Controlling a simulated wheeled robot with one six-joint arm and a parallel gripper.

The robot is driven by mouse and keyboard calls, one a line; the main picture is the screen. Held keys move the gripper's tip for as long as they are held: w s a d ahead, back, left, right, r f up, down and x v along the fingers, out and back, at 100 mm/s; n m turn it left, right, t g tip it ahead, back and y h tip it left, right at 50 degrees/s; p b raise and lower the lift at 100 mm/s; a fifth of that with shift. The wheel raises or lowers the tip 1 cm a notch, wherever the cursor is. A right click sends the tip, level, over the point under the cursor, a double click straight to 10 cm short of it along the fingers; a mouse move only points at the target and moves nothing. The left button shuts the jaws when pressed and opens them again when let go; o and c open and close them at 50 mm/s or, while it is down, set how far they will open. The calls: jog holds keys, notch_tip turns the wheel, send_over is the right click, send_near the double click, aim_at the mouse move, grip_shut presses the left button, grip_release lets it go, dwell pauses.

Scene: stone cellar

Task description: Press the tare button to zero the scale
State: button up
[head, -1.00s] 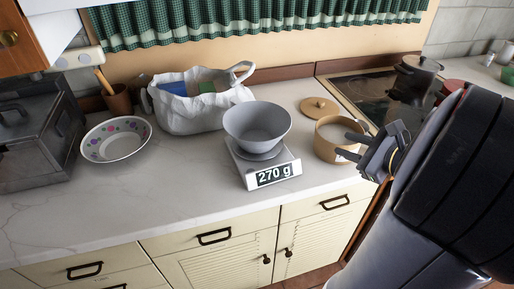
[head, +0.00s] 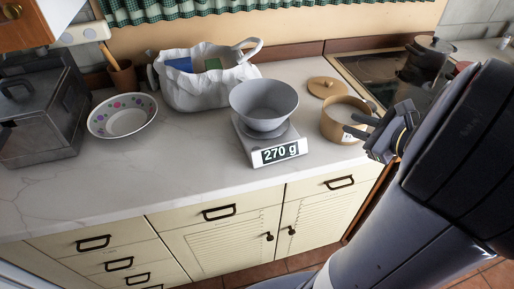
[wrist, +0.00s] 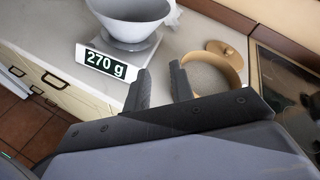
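The kitchen scale (head: 245,147) stands on the counter with a grey bowl (head: 264,100) on its plate. Its front display (head: 280,153) reads 270 g; the wrist view also shows the display (wrist: 105,64) at upper left. I cannot make out a tare button in either view. My gripper (head: 350,125) is to the right of the scale, in front of the tan round container, with its fingers pointing left. In the wrist view its two fingers (wrist: 160,70) stand apart with nothing between them, right of the display and apart from the scale.
The tan container (head: 338,130) and its lid (head: 326,88) are right of the scale. A white bag (head: 190,95) is behind it, a patterned bowl (head: 122,118) to the left. A hob (head: 385,75) with a dark pot is at right. The counter (head: 170,170) left of the scale is clear.

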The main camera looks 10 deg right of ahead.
grip_shut()
dwell(1.4)
